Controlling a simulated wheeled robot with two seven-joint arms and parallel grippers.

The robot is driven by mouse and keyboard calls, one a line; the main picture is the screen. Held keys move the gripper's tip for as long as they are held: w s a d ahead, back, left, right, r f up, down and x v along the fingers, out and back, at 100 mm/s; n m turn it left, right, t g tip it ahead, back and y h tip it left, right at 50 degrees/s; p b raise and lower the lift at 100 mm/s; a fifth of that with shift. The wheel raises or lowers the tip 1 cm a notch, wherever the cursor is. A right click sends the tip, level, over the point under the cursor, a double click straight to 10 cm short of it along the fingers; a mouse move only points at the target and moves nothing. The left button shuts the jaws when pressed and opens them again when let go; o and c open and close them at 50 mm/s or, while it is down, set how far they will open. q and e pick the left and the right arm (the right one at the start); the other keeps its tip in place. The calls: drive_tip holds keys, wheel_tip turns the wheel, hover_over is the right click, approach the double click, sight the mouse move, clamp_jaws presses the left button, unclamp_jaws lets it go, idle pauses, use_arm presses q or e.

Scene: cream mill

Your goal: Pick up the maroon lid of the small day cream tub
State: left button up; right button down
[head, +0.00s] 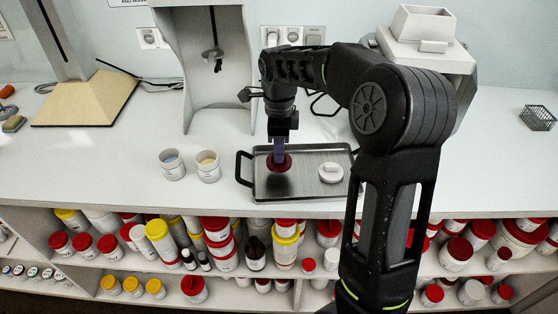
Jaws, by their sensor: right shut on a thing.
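The maroon lid (270,164) is at the left part of the metal tray (290,190), below my right gripper (279,154). My right gripper points down and is shut on the lid. I cannot tell whether the lid touches the tray or is just above it. A white lid (331,173) with a raised knob lies at the right of the tray. Two small white tubs stand left of the tray, one with bluish content (172,164) and one with cream-coloured content (208,166). My left gripper is not in view.
A grey mill stand (210,70) rises behind the tubs. A white machine with a hopper (422,35) stands at the back right, partly behind my right arm. Shelves of lidded jars (220,245) lie below the counter's front edge. The counter is clear at far right, before a wire basket (537,118).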

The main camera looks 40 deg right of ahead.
wheel_tip(320, 180, up, 6)
drive_tip(key=shift+r, duration=0.2)
idle(0.6)
